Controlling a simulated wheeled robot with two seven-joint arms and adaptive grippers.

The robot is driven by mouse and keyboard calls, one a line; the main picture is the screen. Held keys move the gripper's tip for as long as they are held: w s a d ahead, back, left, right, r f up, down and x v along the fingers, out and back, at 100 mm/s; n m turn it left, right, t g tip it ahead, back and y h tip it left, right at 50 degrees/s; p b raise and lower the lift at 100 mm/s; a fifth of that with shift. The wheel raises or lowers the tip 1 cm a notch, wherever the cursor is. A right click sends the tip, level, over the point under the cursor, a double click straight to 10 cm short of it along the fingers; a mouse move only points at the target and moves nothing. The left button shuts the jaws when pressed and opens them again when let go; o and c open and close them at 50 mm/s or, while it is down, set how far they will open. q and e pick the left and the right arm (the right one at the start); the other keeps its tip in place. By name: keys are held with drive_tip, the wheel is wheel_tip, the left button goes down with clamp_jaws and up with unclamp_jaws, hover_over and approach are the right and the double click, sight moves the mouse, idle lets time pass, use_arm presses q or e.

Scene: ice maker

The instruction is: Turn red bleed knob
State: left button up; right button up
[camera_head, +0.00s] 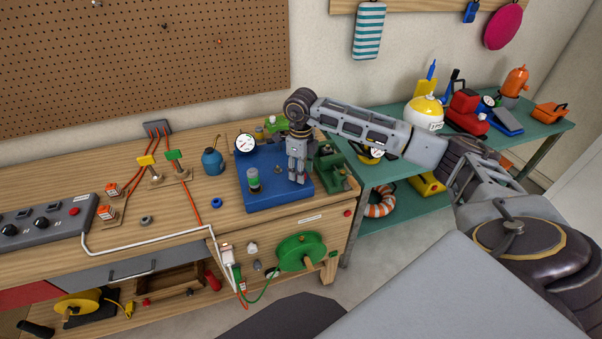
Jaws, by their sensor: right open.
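My right gripper (298,175) points down over the right part of a blue base plate (280,201) on the wooden workbench. It is open, and no object shows between its fingers. A round white-faced gauge (245,143) stands at the plate's back left. A green and grey cylinder (254,181) stands on the plate left of the gripper. A small red knob (348,212) shows at the bench's right front edge; I cannot tell if it is the bleed knob. The gripper hides part of the plate. My left gripper is not in view.
A green machine (330,165) stands close right of the gripper. A blue pot (212,161) and red-wired switches (174,158) stand to the left. A green reel (301,251) hangs on the bench front. A green shelf table (400,172) with several items is at right.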

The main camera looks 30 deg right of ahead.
drive_tip(key=shift+r+p, duration=1.25)
drive_tip(key=shift+r, duration=1.25)
drive_tip(key=shift+s+f, duration=0.15)
